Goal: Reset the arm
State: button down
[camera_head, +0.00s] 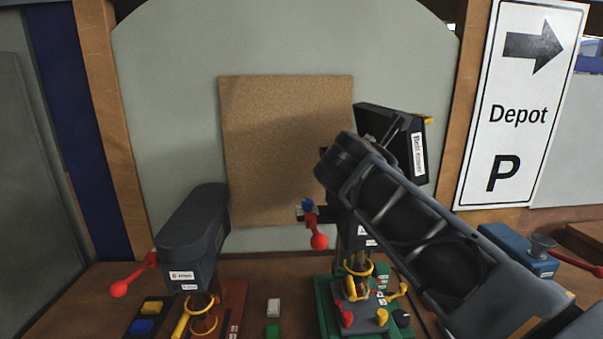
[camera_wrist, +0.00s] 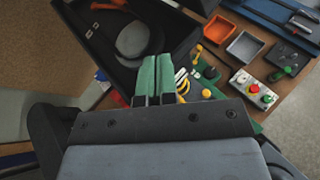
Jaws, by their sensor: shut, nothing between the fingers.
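My gripper (camera_wrist: 156,64) shows in the wrist view with its two green fingers side by side and shut, nothing between them. Beyond the fingers lies a dark open box (camera_wrist: 108,68) with grey and orange things inside. In the head view my arm reaches from the lower right up to the middle, in front of the bench. The fingers cannot be made out there. A labelled black box (camera_head: 405,150) shows behind the arm, and a machine on a green base (camera_head: 328,310) is partly hidden by it.
A dark machine (camera_head: 195,235) with a red-knobbed lever stands at the left. A blue device (camera_head: 510,250) stands at the right, below the Depot sign (camera_head: 518,115). A brown board (camera_head: 265,140) stands behind.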

jog(key=s+f+m+g+y, duration=0.2)
jog(key=s+f+m, duration=0.3)
jog(key=f+m, duration=0.4)
jog(key=s+a+f+m+g+y, duration=0.1)
jog(key=s+f+m+g+y, duration=0.1)
jog(key=s+f+m, duration=0.3)
jog(key=s+f+m+g+y, duration=0.1)
jog(key=s+f+m+y, duration=0.2)
jog(key=f+m, duration=1)
jog(key=s, duration=0.2)
jog(key=shift+s+a+f+g+y, duration=0.3)
jog(key=shift+s+f+g+y, duration=0.05)
jog(key=shift+f+g+y, duration=0.05)
